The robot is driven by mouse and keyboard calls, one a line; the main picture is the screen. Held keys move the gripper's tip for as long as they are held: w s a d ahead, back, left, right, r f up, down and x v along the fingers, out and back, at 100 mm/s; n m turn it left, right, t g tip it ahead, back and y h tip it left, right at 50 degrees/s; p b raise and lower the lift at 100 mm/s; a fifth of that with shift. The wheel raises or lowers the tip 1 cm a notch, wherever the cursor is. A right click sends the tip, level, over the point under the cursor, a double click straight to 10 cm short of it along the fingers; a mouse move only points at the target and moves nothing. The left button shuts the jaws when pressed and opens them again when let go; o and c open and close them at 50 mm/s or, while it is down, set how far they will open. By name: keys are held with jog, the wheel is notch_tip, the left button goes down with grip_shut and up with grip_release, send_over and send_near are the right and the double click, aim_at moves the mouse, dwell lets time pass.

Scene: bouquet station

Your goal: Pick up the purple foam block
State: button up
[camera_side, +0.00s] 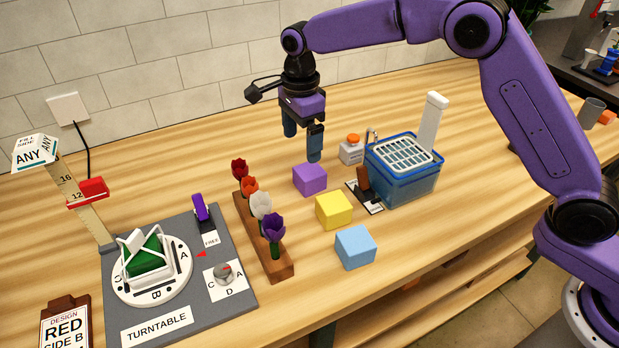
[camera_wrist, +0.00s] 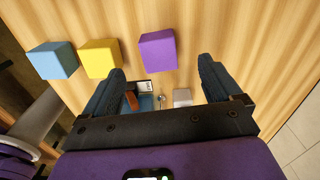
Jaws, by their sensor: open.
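The purple foam block (camera_side: 310,179) sits on the wooden table, behind the yellow block in the side view. It also shows in the wrist view (camera_wrist: 158,51), ahead of and between the fingers. My gripper (camera_side: 303,145) is open and empty, pointing down above the table behind the purple block. In the wrist view my gripper (camera_wrist: 160,85) has its two dark fingers wide apart, with nothing between their tips. The block is apart from both fingers.
A yellow block (camera_side: 334,210) and a blue block (camera_side: 355,247) sit in front of the purple one. A flower rack (camera_side: 280,272) stands to the left. The turntable board (camera_side: 235,285) is far left.

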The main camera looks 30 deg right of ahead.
aim_at(304, 177)
notch_tip(304, 177, down, 5)
jog(key=shift+f, duration=0.2)
jog(key=shift+s+d+f, duration=0.1)
jog(key=shift+f, duration=1.2)
jog(key=shift+s+f, duration=0.1)
jog(key=shift+f, duration=1.2)
jog(key=shift+c, duration=0.3)
jog(key=c, duration=1)
